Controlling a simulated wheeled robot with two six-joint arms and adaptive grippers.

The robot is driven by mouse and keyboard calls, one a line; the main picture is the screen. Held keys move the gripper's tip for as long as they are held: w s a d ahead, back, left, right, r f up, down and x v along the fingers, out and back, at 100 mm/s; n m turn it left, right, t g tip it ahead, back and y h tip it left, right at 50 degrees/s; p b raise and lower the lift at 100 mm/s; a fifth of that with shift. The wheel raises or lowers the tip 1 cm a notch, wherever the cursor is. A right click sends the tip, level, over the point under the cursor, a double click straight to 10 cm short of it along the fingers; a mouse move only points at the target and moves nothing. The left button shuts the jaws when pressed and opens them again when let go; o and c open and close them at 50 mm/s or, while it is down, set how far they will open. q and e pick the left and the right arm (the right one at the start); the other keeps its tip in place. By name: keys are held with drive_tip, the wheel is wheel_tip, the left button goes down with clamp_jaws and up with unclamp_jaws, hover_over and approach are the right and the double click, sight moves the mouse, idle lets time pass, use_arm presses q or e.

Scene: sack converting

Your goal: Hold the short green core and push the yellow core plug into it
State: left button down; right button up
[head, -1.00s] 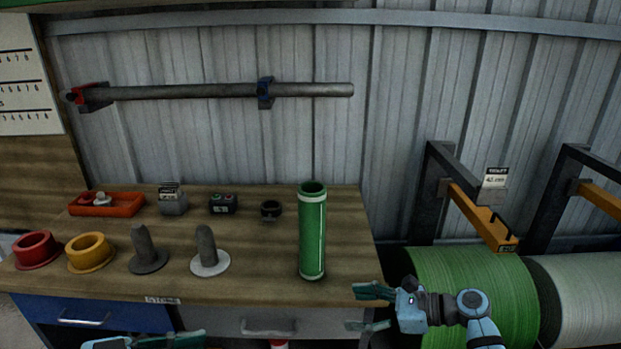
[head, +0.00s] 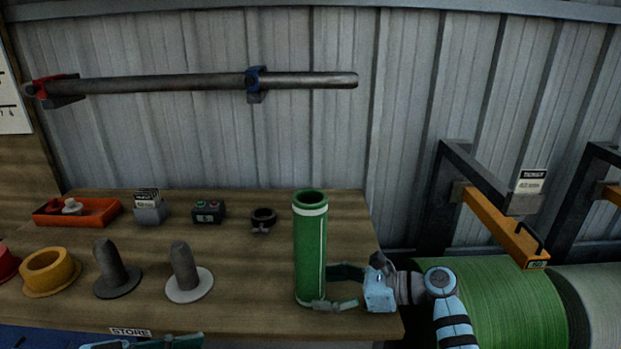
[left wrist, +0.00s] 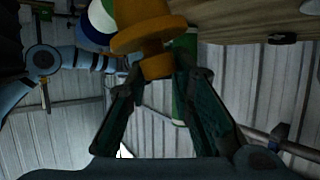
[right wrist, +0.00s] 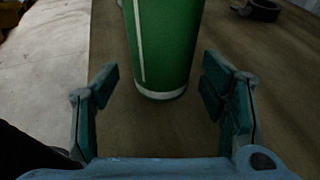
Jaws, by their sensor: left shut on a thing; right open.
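The short green core (head: 310,250) stands upright near the right end of the bench, its open top showing. My right gripper (head: 327,288) is open low beside the core. In the right wrist view the core (right wrist: 165,45) stands ahead, between the lines of the open fingers (right wrist: 160,75); I cannot tell whether they touch it. My left gripper (left wrist: 158,68) is shut on the yellow core plug (left wrist: 150,35), gripping its narrower part, with the wide flange beyond the fingers. In the head view only part of the left gripper (head: 170,342) shows at the bottom edge, and its plug is hidden.
On the bench (head: 240,310) left of the core stand two grey posts on discs (head: 182,270) (head: 110,268) and a yellow flanged ring (head: 50,272). Behind are a black clamp ring (head: 263,218), a button box (head: 208,211) and an orange tray (head: 75,213). Large rolls (head: 500,300) lie right.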

sight(315, 287)
use_arm(q)
drive_tip(key=shift+w+r, duration=0.1)
drive_tip(key=shift+w, duration=0.1)
use_arm(e)
drive_tip(key=x, duration=0.3)
drive_tip(key=shift+w+a, duration=0.1)
drive_tip(key=shift+w, duration=0.1)
use_arm(q)
drive_tip(key=shift+s, duration=0.1)
use_arm(e)
drive_tip(key=shift+s, duration=0.1)
drive_tip(key=c, duration=0.7)
